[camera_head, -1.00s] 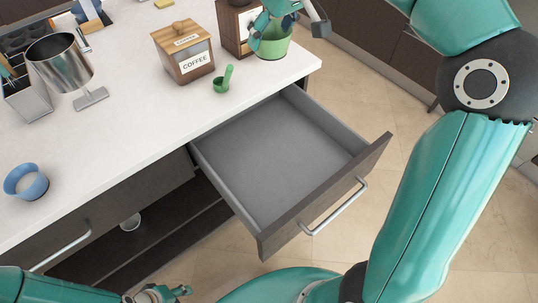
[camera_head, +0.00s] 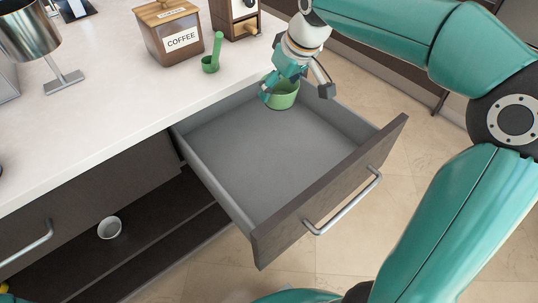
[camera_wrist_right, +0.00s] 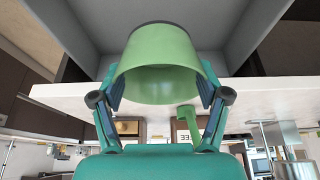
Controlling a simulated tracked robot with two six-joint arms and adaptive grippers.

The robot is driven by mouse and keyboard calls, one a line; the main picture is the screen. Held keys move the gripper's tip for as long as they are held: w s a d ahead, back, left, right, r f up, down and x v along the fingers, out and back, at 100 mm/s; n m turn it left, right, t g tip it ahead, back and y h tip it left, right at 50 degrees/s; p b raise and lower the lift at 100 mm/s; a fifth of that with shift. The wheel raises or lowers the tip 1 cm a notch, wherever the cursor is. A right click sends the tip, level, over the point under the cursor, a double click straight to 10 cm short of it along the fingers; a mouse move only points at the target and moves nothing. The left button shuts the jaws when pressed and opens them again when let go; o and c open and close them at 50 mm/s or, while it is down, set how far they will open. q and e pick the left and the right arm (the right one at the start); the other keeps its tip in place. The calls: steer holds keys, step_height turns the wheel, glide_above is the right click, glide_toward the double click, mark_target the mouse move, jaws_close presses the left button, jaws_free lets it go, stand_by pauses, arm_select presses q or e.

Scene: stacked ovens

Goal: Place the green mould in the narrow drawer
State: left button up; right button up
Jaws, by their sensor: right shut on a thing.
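The green mould (camera_head: 282,95) is a round cup in the head view, over the far back corner of the open drawer. My right gripper (camera_head: 284,84) is shut on it. In the right wrist view the mould (camera_wrist_right: 158,62) sits between the two fingers (camera_wrist_right: 160,95). I cannot tell if its base touches the drawer floor. The drawer (camera_head: 262,160) is pulled out, empty and grey inside, with a dark front and a metal handle. My left gripper is not in view.
A green scoop (camera_head: 212,58) stands on the white counter (camera_head: 110,90) near its edge, beside the coffee box (camera_head: 172,32). A coffee grinder (camera_head: 236,15) is behind. A white bowl (camera_head: 109,228) sits on the open shelf below. Tiled floor lies right of the drawer.

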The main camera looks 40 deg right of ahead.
step_height(320, 180, down, 19)
steer(key=b, duration=0.4)
steer(key=shift+f, duration=0.15)
steer(key=o, duration=0.8)
steer(key=shift+f, duration=0.1)
steer(key=o, duration=0.5)
steer(key=shift+r, duration=0.25)
steer(key=p+v, duration=0.2)
steer(key=v, duration=0.9)
steer(key=shift+s+r, duration=0.15)
steer(key=shift+r, duration=0.25)
